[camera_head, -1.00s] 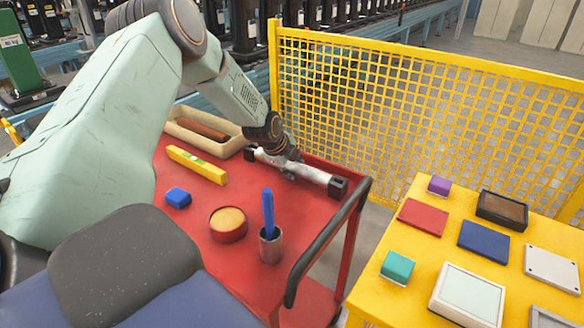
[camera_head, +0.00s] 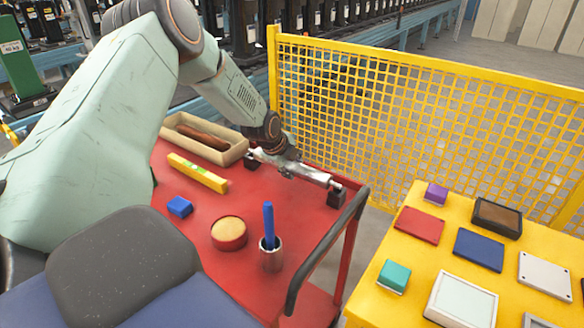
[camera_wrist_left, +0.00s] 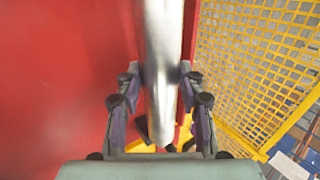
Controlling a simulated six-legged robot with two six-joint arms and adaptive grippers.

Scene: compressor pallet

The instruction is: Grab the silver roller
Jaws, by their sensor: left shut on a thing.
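The silver roller (camera_head: 316,176) is a long metal rod at the far right corner of the red cart top (camera_head: 205,210). My left gripper (camera_head: 288,166) is shut on the roller near its middle, coming down from above. The roller sits slightly above two black end supports, the right one (camera_head: 336,198) showing more clearly. In the left wrist view the roller (camera_wrist_left: 163,40) runs lengthwise between the fingers of my left gripper (camera_wrist_left: 160,82). My right gripper is not in view.
The red cart also holds a beige tray (camera_head: 226,157), a yellow level (camera_head: 198,173), a blue block (camera_head: 179,207), a round tin (camera_head: 229,233) and a cup with a blue tool (camera_head: 271,256). A yellow mesh fence (camera_head: 420,120) stands close behind. A yellow table (camera_head: 405,258) is at right.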

